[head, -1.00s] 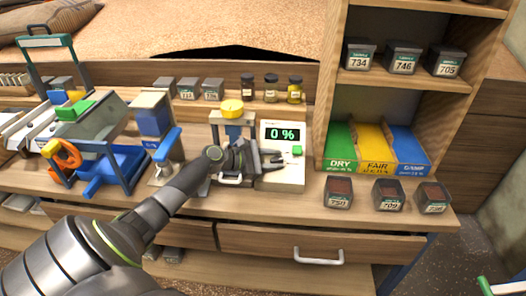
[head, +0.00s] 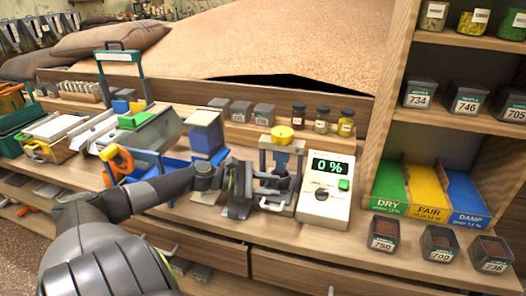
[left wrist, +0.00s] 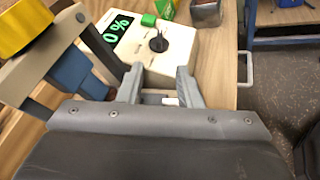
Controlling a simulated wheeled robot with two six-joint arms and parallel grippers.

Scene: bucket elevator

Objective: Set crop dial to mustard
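The moisture meter (head: 338,208) is a white box on the bench with a green "0 %" display (head: 330,166), a green button (head: 343,184) and a black crop dial (head: 322,194). The dial also shows in the left wrist view (left wrist: 158,43), with a pale pointer mark; the crop lettering is too small to read. My left gripper (left wrist: 160,82) is open and empty, its fingers pointing toward the meter's front, short of the dial. In the head view it is left of the meter, by the yellow-topped press (head: 282,135). My right gripper is out of view.
Green, yellow and blue bins (head: 429,197) stand right of the meter, with several sample boxes (head: 438,243) in front. Small jars (head: 322,120) line the ledge behind. A blue-posted device (head: 205,135) stands left of the press. A drawer handle (left wrist: 244,68) is below the bench edge.

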